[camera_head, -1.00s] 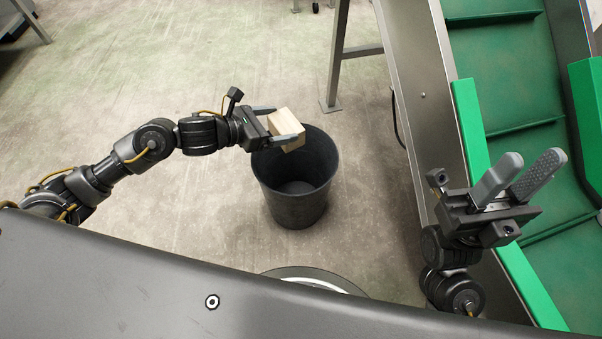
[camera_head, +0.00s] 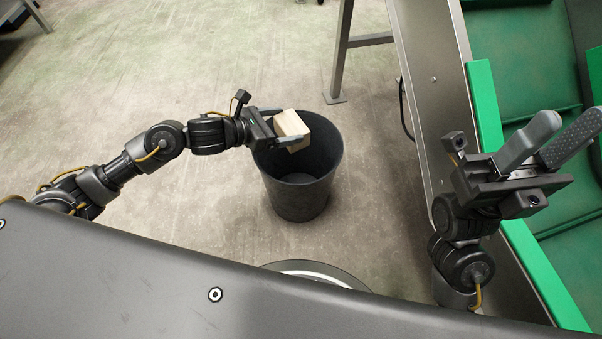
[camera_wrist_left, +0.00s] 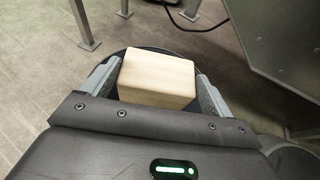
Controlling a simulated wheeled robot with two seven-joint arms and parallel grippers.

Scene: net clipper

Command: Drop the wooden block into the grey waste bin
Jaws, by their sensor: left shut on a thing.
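The pale wooden block (camera_head: 291,130) is held between the fingers of my left gripper (camera_head: 284,127). In the head view it appears over the rear left part of the bin's opening. In the left wrist view the block (camera_wrist_left: 157,80) sits between the two fingers, with the dark bin rim (camera_wrist_left: 128,53) showing behind it. The dark grey waste bin (camera_head: 301,196) stands upright on the floor, and the inside that shows looks empty. My right gripper (camera_head: 557,138) is on the right, fingers apart and empty, in front of the green conveyor.
A conveyor with a metal side wall (camera_head: 428,85) and green belt (camera_head: 525,75) runs along the right. A metal leg (camera_head: 341,50) stands on the floor behind the bin. The concrete floor (camera_head: 150,70) to the left is clear.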

